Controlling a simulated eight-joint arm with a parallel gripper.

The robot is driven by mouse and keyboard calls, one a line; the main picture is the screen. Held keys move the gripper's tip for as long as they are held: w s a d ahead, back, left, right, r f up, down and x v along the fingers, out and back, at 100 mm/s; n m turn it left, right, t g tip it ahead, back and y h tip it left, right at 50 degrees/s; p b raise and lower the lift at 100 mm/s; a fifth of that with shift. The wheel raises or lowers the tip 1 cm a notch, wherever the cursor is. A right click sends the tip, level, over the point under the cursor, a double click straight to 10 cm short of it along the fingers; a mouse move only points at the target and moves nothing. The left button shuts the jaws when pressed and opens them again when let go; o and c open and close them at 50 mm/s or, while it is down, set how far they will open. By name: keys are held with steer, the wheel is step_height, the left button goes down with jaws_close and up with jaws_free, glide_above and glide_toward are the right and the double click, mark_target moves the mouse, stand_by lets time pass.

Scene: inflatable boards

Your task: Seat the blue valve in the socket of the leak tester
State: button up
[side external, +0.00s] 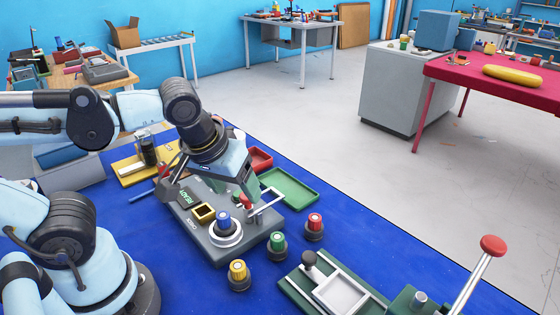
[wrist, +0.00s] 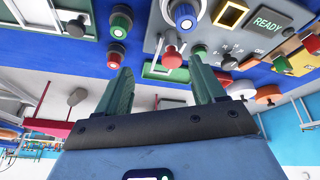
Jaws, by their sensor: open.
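The blue valve (side external: 223,219) stands upright inside the pale ring of the socket (side external: 226,240) on the grey leak tester (side external: 207,250). It also shows in the wrist view (wrist: 186,14) with the pale ring around it. I cannot tell how deep it sits. My gripper (side external: 244,190) is above the tester, behind and to the right of the valve, and does not touch it. In the wrist view its green fingers (wrist: 165,76) are apart with nothing held between them. The tester's display (wrist: 268,22) reads READY.
Yellow (side external: 238,271), green (side external: 277,243) and red (side external: 315,222) valves stand on dark bases in front and to the right. A red-tipped lever (wrist: 171,58) and a white bar (side external: 265,201) rise from the tester near my fingers. A green tray (side external: 290,187) lies behind.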

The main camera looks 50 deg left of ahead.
mark_target(244, 199)
steer(key=shift+w+a+m+t+h, duration=0.15)
steer(key=shift+w+a+m+t, duration=0.4)
steer(key=shift+m, duration=0.3)
steer(key=shift+w+a+m+t+h, duration=0.2)
steer(key=shift+w+a+m+t, duration=0.2)
steer(key=shift+w+m, duration=0.35)
steer(key=shift+w+a+m+t+h, duration=0.15)
steer(key=shift+w+a+m+t, duration=0.35)
steer(key=shift+m, duration=0.4)
steer(key=shift+d, duration=0.1)
steer(key=shift+c, duration=0.5)
